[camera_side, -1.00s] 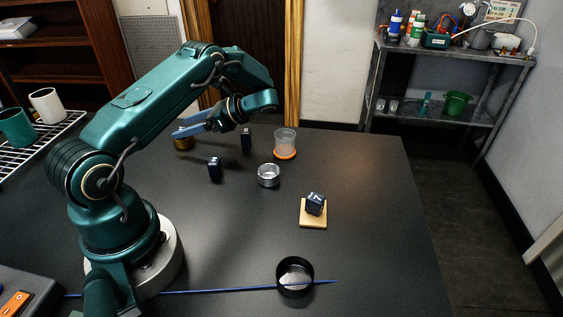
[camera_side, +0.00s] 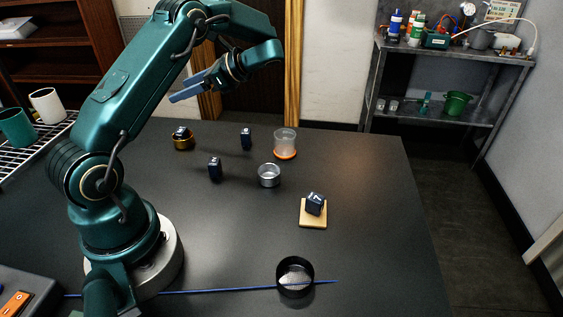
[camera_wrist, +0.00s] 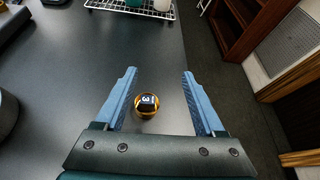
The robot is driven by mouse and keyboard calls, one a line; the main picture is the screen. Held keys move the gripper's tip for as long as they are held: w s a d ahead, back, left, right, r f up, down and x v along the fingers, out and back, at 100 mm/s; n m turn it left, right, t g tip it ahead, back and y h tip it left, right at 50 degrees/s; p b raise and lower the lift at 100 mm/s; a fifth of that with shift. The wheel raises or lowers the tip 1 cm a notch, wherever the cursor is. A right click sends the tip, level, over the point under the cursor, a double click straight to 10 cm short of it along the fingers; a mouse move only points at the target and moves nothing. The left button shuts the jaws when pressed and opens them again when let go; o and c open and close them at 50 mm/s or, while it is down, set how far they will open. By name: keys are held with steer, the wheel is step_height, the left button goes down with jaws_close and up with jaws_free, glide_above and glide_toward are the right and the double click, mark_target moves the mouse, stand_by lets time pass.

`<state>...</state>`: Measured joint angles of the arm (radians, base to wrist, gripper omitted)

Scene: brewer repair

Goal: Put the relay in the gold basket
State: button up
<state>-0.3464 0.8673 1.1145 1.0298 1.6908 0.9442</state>
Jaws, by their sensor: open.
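The gold basket (camera_side: 183,144) stands on the far left part of the table. A small dark block with a white mark (camera_side: 181,132) sits in it; in the wrist view the block (camera_wrist: 148,101) shows a "3" inside the basket's gold rim (camera_wrist: 140,113). My gripper (camera_side: 188,91) is open and empty, raised above the table near the basket. In the wrist view my gripper (camera_wrist: 158,72) has its blue fingers wide apart, with the basket below between them. Other dark marked blocks stand at the middle (camera_side: 215,169), at the back (camera_side: 246,139) and on a wooden pad (camera_side: 315,203).
A silver cup (camera_side: 269,176), a clear cup on an orange base (camera_side: 285,143) and a black round container (camera_side: 295,276) stand on the table. A blue rod (camera_side: 220,290) lies along the front. A wire rack (camera_side: 52,135) with cups is at left. The right side is clear.

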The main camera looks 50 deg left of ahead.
steer(key=s+d+r+n+t+h, duration=0.1)
steer(key=d+r+t, duration=0.3)
steer(key=d, duration=0.3)
steer(key=s+d+r+t+h, duration=0.1)
steer(key=d+r+t+h, duration=0.1)
steer(key=d+r+t, duration=0.3)
steer(key=s+d+f+n+t+h, duration=0.2)
steer(key=d+f+n+h, duration=0.1)
steer(key=d, duration=0.5)
steer(key=s+d+f+n+t+h, duration=0.2)
steer(key=d+f+n+t+h, duration=0.1)
steer(key=d, duration=0.6)
steer(key=shift+s+n+h, duration=0.15)
steer(key=shift+n+h, duration=0.35)
steer(key=shift+n, duration=0.4)
